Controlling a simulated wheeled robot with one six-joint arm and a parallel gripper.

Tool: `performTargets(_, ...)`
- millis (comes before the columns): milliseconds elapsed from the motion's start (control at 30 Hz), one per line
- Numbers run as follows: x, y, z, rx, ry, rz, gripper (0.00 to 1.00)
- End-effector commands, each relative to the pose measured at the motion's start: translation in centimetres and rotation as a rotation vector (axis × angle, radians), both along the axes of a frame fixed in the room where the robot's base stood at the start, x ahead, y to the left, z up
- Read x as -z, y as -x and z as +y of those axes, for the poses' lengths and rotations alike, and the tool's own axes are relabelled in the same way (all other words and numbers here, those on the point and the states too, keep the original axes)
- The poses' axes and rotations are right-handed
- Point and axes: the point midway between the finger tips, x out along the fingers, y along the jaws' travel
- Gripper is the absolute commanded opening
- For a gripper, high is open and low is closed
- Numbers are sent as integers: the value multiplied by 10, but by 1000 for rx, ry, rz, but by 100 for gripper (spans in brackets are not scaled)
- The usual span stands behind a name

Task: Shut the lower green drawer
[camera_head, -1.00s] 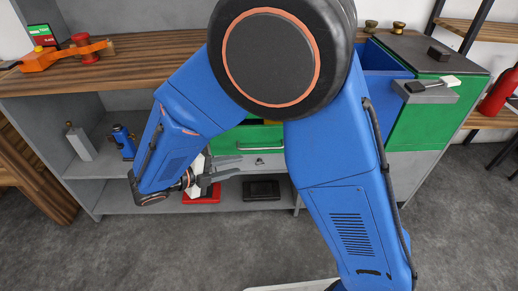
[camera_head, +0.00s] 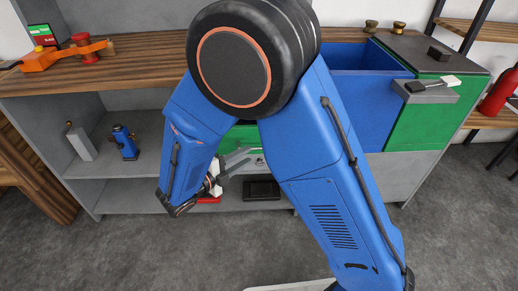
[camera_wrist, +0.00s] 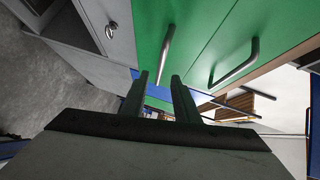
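The green drawer front (camera_head: 238,138) shows only in part in the head view, low under the wooden counter. My arm hides much of it, so how far it stands out cannot be told there. In the wrist view green fronts (camera_wrist: 200,25) fill the upper middle, with one bar handle (camera_wrist: 167,52) just beyond the fingertips and another handle (camera_wrist: 237,65) to the right. My gripper (camera_head: 255,158) is in front of the cabinet, just below the visible green.
A black box (camera_head: 262,190) lies on the low shelf. A blue object (camera_head: 124,142) stands on the left shelf. The grey floor in front is clear.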

Motion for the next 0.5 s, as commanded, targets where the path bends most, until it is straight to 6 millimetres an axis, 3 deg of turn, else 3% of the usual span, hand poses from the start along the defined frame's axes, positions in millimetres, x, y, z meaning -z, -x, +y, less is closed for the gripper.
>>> performTargets(233, 6, -28, -32, 4, -1, 0, 28)
performTargets(500, 10, -47, -53, 2, 0, 0, 28)
